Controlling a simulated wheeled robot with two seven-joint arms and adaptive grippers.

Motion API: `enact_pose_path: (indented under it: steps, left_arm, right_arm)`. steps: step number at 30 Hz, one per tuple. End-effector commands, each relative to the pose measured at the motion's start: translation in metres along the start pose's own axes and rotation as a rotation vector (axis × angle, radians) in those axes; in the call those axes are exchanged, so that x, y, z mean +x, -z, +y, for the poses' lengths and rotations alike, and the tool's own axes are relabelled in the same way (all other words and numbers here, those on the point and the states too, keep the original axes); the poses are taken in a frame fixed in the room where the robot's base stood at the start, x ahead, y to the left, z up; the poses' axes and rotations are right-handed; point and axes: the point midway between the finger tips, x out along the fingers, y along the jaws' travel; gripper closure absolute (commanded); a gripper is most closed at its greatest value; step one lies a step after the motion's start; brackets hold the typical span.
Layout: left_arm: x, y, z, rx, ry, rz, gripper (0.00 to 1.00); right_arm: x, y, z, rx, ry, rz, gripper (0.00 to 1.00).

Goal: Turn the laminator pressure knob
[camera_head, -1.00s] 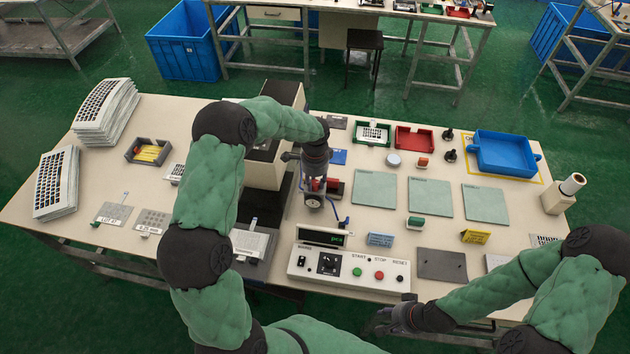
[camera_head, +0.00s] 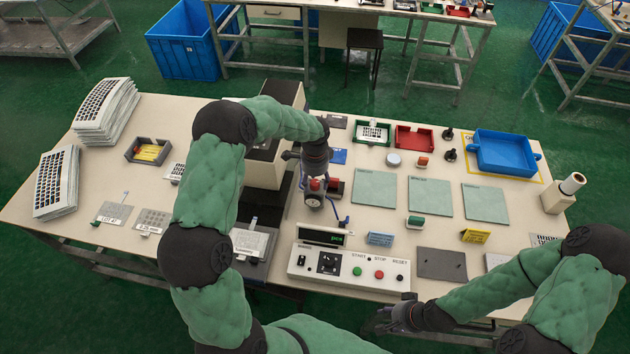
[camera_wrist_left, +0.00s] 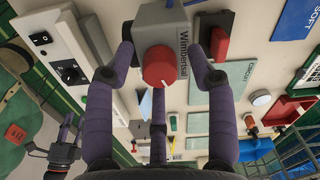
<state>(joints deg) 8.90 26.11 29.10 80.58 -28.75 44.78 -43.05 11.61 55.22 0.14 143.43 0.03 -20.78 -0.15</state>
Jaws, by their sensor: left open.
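A round red knob (camera_wrist_left: 160,66) sits on a grey housing (camera_wrist_left: 176,25) with black lettering in the left wrist view. My left gripper (camera_wrist_left: 160,95) is open, with its purple-grey fingers spread around the knob and a gap on both sides. In the head view my left gripper (camera_head: 314,198) points down beside the dark press, and the knob is mostly hidden there. My right gripper (camera_head: 388,322) hangs at the table's front edge, away from the knob; its fingers are too small to read.
A control box (camera_head: 345,269) with a black dial and coloured buttons stands in front of my left gripper. A red block (camera_wrist_left: 219,43) is close to the right finger. Green mats (camera_head: 430,197) and a blue tray (camera_head: 505,152) lie to the right.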

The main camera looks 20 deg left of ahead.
Motion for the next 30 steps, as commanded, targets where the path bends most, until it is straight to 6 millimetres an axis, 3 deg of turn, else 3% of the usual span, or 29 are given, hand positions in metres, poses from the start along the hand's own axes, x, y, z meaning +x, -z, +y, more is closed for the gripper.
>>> enact_pose_path:
  steps: [7,21,30]
  left_arm:
    - [-0.015,0.001,-0.001,0.0,0.002,0.001,0.44]
    - [-0.101,0.001,-0.001,0.0,0.002,0.001,0.44]
    - [-0.119,0.0,0.0,0.0,0.0,0.0,0.44]
  right_arm:
    - [0.0,0.0,0.0,0.0,0.0,0.0,0.6]
    - [0.0,0.0,0.0,0.0,0.0,0.0,0.6]
    - [0.0,0.0,0.0,0.0,0.0,0.0,0.6]
